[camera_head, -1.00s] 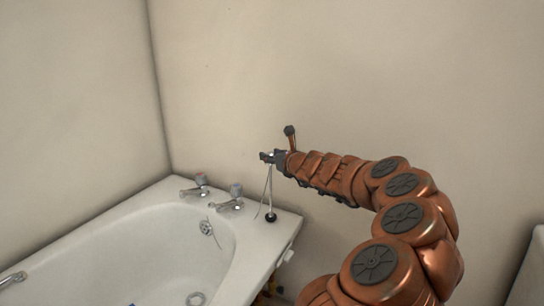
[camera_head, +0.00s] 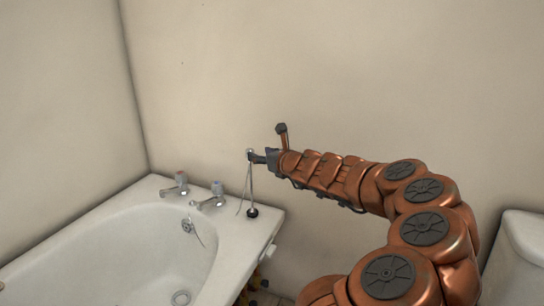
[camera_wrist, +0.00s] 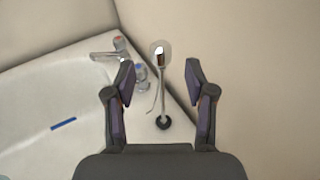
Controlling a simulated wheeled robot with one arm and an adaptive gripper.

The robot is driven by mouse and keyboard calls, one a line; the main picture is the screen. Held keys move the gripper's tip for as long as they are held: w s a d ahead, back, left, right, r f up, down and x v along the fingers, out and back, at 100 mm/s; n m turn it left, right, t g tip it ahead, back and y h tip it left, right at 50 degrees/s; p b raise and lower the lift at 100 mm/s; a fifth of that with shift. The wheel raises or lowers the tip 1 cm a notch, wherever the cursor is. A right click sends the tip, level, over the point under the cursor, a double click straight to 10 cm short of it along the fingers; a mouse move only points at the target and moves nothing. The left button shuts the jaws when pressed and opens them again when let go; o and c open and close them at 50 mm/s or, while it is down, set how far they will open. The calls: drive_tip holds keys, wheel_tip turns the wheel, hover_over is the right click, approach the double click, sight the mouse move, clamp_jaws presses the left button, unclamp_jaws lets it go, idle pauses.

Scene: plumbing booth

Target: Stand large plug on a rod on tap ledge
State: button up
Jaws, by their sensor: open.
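The large plug (camera_head: 252,212) is black and stands on the tap ledge (camera_head: 268,222) at the bath's corner. Its thin rod (camera_head: 252,182) rises upright, with a thin strand slanting down beside it. In the wrist view the plug (camera_wrist: 163,124) is at the rod's foot, and a pale round top (camera_wrist: 160,54) is at its upper end. My gripper (camera_wrist: 160,72) is open, one finger on each side of the rod with gaps showing. In the head view my gripper (camera_head: 256,157) is at the height of the rod's upper part, well above the ledge.
A red-topped tap (camera_head: 180,184) and a blue-topped tap (camera_head: 213,195) stand left of the plug. The bath (camera_head: 125,245) lies in front. The wall (camera_head: 330,90) is close behind. A blue strip (camera_wrist: 63,124) shows in the bath in the wrist view.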

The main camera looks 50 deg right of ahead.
drive_tip(key=shift+p+v, duration=0.5)
drive_tip(key=shift+v, duration=2.2)
